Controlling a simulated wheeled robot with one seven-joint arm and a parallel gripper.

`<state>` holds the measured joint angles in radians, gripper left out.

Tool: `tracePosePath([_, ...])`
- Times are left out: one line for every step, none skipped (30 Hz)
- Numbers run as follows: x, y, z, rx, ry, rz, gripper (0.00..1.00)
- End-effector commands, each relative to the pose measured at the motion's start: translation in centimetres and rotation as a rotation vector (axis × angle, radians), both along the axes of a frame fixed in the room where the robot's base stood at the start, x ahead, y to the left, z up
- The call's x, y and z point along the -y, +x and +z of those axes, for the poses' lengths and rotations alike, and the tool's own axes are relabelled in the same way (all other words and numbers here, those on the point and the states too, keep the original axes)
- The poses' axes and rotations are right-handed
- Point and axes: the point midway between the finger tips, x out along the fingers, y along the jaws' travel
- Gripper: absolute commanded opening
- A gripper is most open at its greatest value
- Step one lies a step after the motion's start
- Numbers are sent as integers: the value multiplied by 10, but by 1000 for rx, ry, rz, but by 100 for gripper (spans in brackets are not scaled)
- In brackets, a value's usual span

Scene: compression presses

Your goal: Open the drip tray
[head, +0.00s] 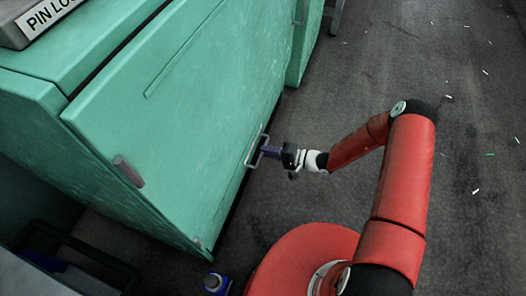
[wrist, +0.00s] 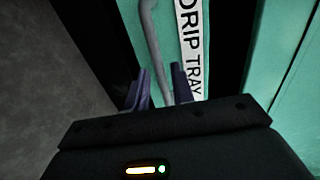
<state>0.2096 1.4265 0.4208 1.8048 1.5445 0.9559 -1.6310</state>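The drip tray is a narrow green front in the wrist view, with a white "DRIP TRAY" label (wrist: 191,45) and dark gaps on both sides. Its grey bar handle (wrist: 151,32) runs down between the two purple fingers of my gripper (wrist: 160,88). The fingers stand apart on either side of the bar, with a visible gap, so I see no firm grip. In the head view the handle (head: 250,160) sticks out low on the green machine's side, and my gripper (head: 268,152) reaches it from the right. The label is not readable there.
The large green press (head: 170,110) fills the left, with a "PIN LO..." sign (head: 48,14) on top. A small reddish peg (head: 128,171) juts from its corner. The dark floor (head: 400,50) to the right is open, with scattered light chips. A blue object (head: 215,284) shows at the bottom.

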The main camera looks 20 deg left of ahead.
Motion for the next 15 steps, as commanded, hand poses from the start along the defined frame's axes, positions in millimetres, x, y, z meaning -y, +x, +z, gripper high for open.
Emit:
tracePosePath([-8,1,-2,1,1,1,24])
tracePosePath([-11,1,-3,1,1,1,24])
tracePosePath([-15,1,-3,1,0,1,24])
tracePosePath([-18,1,-4,1,0,2,24])
tracePosePath([-20,1,-4,1,0,2,24])
tracePosePath([-22,2,-5,0,0,1,24])
tracePosePath([-23,2,-5,0,-1,0,24])
tracePosePath([-23,2,-5,0,-1,0,24])
tracePosePath([-24,2,-5,0,-1,0,24])
tracePosePath([-24,2,-5,0,-1,0,24])
tracePosePath([-24,2,-5,0,-1,0,24])
tracePosePath([-24,2,-5,0,-1,0,24])
tracePosePath([-24,2,-5,0,-1,0,24])
tracePosePath([-24,2,-5,0,-1,0,24])
tracePosePath([-24,2,-5,0,-1,0,24])
